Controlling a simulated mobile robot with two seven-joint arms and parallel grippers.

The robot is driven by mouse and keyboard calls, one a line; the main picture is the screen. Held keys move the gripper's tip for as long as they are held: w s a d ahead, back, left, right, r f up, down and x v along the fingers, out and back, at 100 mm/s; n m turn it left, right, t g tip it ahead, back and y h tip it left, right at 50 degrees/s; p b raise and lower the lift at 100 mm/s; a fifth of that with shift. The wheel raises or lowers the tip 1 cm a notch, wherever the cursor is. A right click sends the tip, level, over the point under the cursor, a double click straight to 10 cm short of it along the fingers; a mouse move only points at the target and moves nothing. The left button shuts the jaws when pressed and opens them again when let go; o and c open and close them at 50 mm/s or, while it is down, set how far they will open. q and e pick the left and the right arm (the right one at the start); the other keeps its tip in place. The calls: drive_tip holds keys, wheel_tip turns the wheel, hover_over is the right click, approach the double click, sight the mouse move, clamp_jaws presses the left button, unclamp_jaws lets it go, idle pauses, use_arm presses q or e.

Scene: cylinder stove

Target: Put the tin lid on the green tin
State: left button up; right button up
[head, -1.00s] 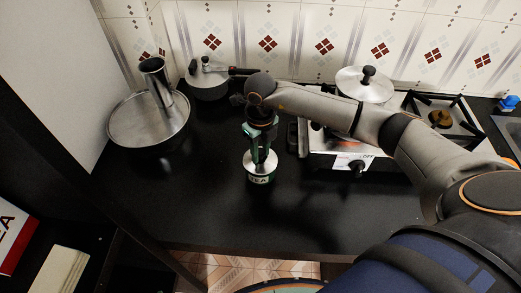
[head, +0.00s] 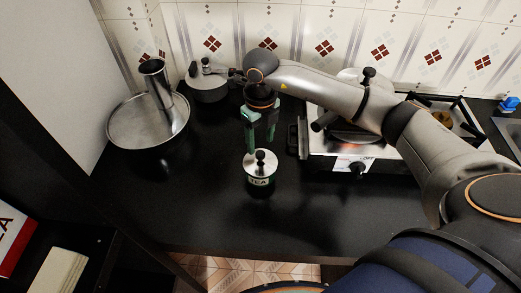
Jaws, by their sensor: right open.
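The green tin (head: 260,182), with "TEA" lettering on its side, stands upright on the black counter in the middle of the head view. The silver tin lid (head: 255,167) with a dark round knob sits on top of the tin and looks level. My right gripper (head: 260,145) is above and slightly behind the lid, pointing down. Its two green-tipped fingers are spread apart with nothing between them. They look clear of the knob. My left gripper is not in view.
A stove (head: 350,163) with a pan stands right of the tin, partly behind my right arm. A grey pressure cooker (head: 208,84) is at the back. The counter (head: 300,215) in front is clear.

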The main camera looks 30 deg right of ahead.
sight(261, 154)
wheel_tip(261, 154, up, 6)
drive_tip(key=shift+r, duration=0.25)
drive_tip(key=shift+s+f, duration=0.1)
idle(0.4)
